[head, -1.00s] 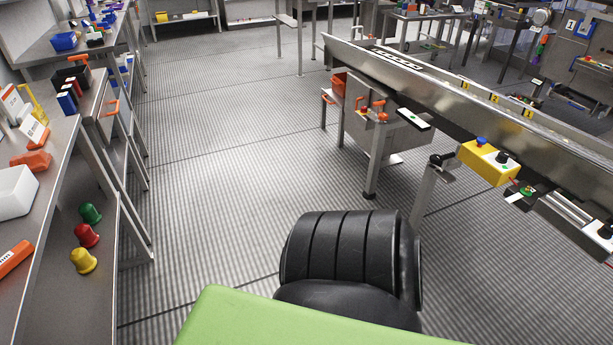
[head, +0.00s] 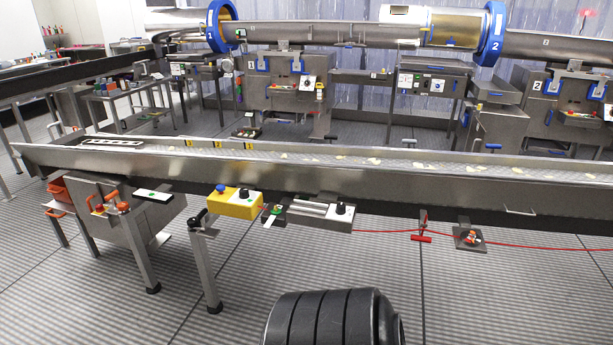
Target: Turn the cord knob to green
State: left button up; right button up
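A red cord (head: 545,246) runs along the lower front side of the long steel conveyor (head: 330,180), on the right half of the head view. A small dark plate (head: 468,238) hangs there with a little red, white and greenish part on it, which may be the cord knob. It is too small to tell its setting. A red T-shaped handle (head: 422,238) hangs on the cord to its left. Neither of my grippers is in view.
A yellow box (head: 234,203) with a blue button and black knob, and a grey box (head: 335,215) with a black knob, sit on the conveyor's front. Steel legs (head: 207,270) stand below. Striped floor (head: 510,300) is clear at right. Seasoning drums (head: 455,27) stand behind.

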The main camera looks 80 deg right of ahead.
aim_at(244, 193)
jog(key=z, duration=0.4)
jog(key=j+z, duration=0.15)
jog(key=z, duration=0.25)
jog(key=j+z, duration=0.1)
jog(key=z, duration=0.3)
jog(key=j+z, duration=0.1)
jog(key=z, duration=0.35)
jog(key=j+z, duration=0.1)
jog(key=z, duration=0.3)
jog(key=j+z, duration=0.2)
jog(key=j, duration=0.15)
